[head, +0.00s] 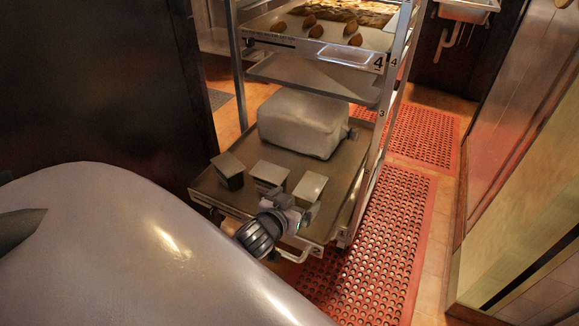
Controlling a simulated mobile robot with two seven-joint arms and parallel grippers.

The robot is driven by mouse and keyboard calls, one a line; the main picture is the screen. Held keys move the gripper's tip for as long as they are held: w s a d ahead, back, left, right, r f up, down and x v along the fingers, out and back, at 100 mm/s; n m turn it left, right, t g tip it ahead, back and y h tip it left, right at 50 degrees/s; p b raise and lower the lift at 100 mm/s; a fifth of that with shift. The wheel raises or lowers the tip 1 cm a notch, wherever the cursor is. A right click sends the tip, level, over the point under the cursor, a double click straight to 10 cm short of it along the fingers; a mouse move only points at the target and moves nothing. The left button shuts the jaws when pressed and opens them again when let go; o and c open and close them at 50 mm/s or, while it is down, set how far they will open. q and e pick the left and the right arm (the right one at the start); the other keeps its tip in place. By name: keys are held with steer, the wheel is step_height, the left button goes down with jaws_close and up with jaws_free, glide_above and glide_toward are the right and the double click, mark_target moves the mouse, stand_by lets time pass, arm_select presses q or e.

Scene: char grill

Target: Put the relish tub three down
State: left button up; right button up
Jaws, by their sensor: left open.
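Three small square metal tubs stand in a row on the bottom tray (348,190) of a wheeled rack: a left tub (229,168), a middle tub (269,172) and a right tub (310,185). I cannot tell from any marking which one is relish tub three. My left gripper (297,204) is open at the front edge of this tray, close to the near side of the right tub. It partly hides the lower part of that tub, and I cannot tell whether they touch. My right gripper is not in view.
A large pale covered block (303,122) sits behind the tubs. Above are a bare shelf (312,76) and a tray of food (290,38) labelled 4. Rack posts (383,100) flank the tray. Red perforated mats (385,240) cover the floor at right.

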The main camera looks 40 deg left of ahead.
arm_select(q)
steer(key=s+d+f+m+g+h, duration=0.1)
steer(key=s+d+f+m+h, duration=0.1)
steer(key=s+d, duration=0.4)
steer(key=s+d+f+m+g+h, duration=0.1)
steer(key=s+d+f+m+h, duration=0.2)
steer(key=s+d, duration=0.4)
steer(key=s+f, duration=0.1)
steer(key=s, duration=0.3)
steer(key=shift+d+g, duration=0.3)
